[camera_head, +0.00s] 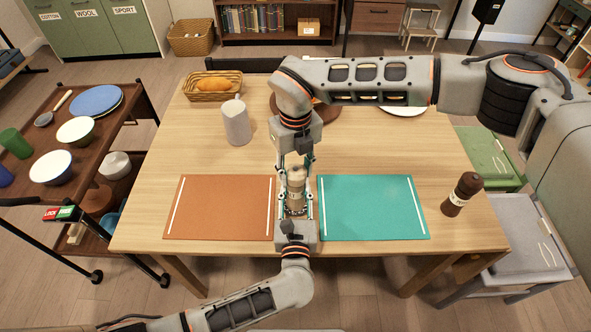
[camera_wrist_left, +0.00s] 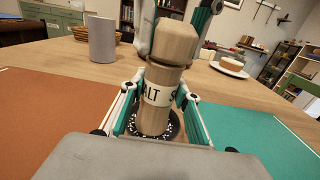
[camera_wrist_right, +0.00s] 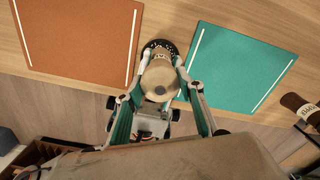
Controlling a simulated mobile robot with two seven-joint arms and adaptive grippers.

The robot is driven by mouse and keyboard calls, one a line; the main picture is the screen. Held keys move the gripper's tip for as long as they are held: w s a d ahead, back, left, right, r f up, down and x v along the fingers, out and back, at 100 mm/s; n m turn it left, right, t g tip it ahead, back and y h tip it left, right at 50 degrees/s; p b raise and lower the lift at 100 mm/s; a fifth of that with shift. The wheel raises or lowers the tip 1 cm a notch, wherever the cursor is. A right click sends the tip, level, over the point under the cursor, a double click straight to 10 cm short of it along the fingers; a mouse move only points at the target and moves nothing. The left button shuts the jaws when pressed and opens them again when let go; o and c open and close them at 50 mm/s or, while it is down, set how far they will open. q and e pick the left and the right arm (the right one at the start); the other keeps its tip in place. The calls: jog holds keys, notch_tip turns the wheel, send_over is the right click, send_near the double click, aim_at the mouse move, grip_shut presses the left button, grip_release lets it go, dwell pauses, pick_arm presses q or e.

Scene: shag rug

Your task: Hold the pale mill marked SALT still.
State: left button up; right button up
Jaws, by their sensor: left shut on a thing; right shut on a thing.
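The pale wooden mill marked SALT (camera_head: 296,187) stands upright on the table between the two placemats. In the left wrist view the mill (camera_wrist_left: 157,100) shows its label and a dark speckled base. My left gripper (camera_head: 296,212) comes from the near side and is shut on the mill's lower body. My right gripper (camera_head: 295,172) comes down from above and is shut on the mill's upper part. In the right wrist view the mill's round top (camera_wrist_right: 160,80) lies between the fingers. Part of the mill is hidden by the fingers in the head view.
An orange placemat (camera_head: 220,207) lies left and a teal placemat (camera_head: 372,207) right. A grey-white cylinder (camera_head: 236,122) and a bread basket (camera_head: 212,86) stand farther back. A cart with dishes (camera_head: 75,150) is at the left.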

aim_at(296, 169)
dwell(0.3)
jog(key=o, duration=1.1)
jog(key=shift+r, duration=0.1)
notch_tip(296, 169, up, 12)
jog(key=shift+f, duration=0.1)
